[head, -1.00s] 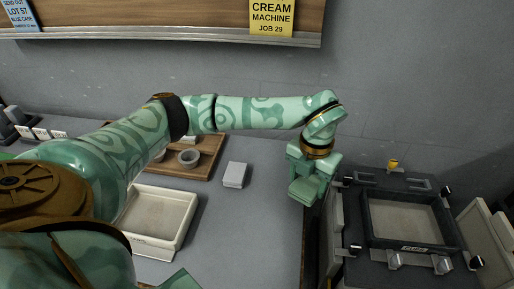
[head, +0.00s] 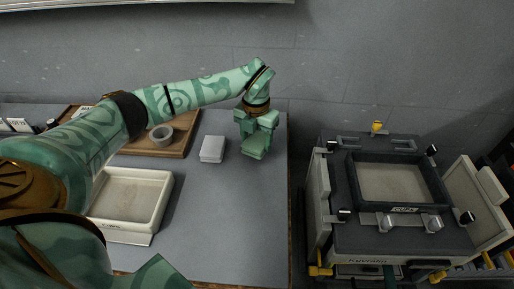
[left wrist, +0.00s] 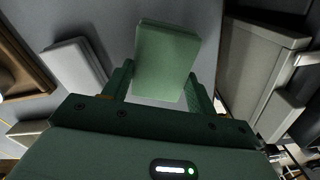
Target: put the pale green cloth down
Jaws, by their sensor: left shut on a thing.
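The pale green cloth (head: 255,149) looks like a thick folded pad. My left gripper (head: 257,126) is shut on it over the right end of the grey table (head: 223,210). In the left wrist view the cloth (left wrist: 167,58) sits between the two fingers of the gripper (left wrist: 160,92) and sticks out beyond them. I cannot tell whether the cloth touches the table top. My right gripper is not in view.
A small white block (head: 212,149) lies just left of the cloth. A wooden tray (head: 177,145) with a grey bowl (head: 161,135) and a white basin (head: 158,205) are further left. A dark boiler machine (head: 392,232) stands right, past a gap. The table's front right is clear.

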